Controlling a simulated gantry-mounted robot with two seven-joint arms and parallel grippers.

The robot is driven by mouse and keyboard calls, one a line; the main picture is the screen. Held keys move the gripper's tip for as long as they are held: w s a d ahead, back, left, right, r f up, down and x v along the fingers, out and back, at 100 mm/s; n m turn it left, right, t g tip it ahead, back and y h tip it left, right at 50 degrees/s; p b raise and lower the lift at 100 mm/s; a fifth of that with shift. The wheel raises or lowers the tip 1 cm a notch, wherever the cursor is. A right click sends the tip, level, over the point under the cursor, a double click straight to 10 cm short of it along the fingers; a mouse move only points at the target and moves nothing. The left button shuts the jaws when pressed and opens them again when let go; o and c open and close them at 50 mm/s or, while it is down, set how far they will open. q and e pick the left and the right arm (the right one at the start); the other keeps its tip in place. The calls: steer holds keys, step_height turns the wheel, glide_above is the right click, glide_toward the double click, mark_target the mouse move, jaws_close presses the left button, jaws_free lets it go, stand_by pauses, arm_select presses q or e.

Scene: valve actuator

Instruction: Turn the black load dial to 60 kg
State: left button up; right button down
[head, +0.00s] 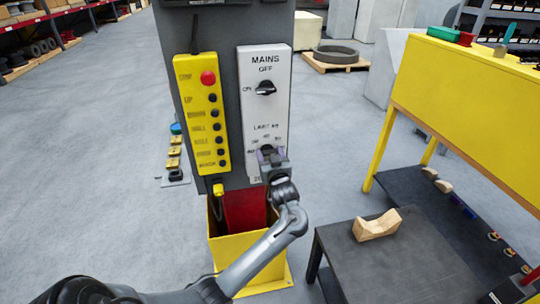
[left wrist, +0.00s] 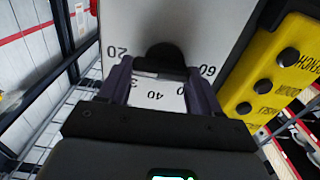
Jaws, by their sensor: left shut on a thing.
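The white MAINS panel (head: 265,110) stands on the dark column in the head view, with the load dial area at its lower part. My left gripper (head: 270,156) is at that dial and hides most of it. In the left wrist view the black load dial (left wrist: 165,56) sits between the two fingers of my left gripper (left wrist: 160,80), which is shut on it. Around the dial I read 20 at the left, 40 at the bottom and 60 at the right. I cannot clearly tell which number the dial points to. My right gripper is not in view.
The black MAINS switch (head: 265,88) is above the dial. A yellow button panel (head: 202,110) with a red button (head: 208,77) is beside it on the left. A dark table (head: 400,265) with a wooden block (head: 376,225) stands at the right. Open floor lies left of the column.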

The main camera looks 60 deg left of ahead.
arm_select(q)
steer(key=n+b, duration=0.1)
steer(key=n, duration=0.3)
steer(key=n+b, duration=0.1)
steer(key=n, duration=0.1)
steer(key=n+b, duration=0.1)
steer(key=n, duration=0.1)
steer(key=shift+s+n+b, duration=0.2)
steer(key=shift+n+b, duration=0.1)
steer(key=shift+b, duration=0.05)
steer(key=n+b, duration=0.1)
steer(key=n, duration=0.1)
steer(key=n+b, duration=0.2)
steer(key=shift+s+a+f+n, duration=0.1)
steer(key=shift+f+n, duration=0.05)
steer(key=shift+n, duration=0.15)
steer(key=n+b, duration=0.3)
steer(key=shift+s+f+n, duration=0.1)
steer(key=shift+n, duration=0.2)
steer(key=n+b, duration=1)
steer(key=b, duration=0.1)
steer(key=f+n+b, duration=0.1)
steer(key=n+b, duration=0.4)
steer(key=shift+n+b, duration=1.15)
steer(key=shift+n, duration=0.05)
steer(key=shift+r+n+b, duration=0.15)
steer(key=shift+n+b, duration=0.5)
steer(key=shift+n, duration=0.05)
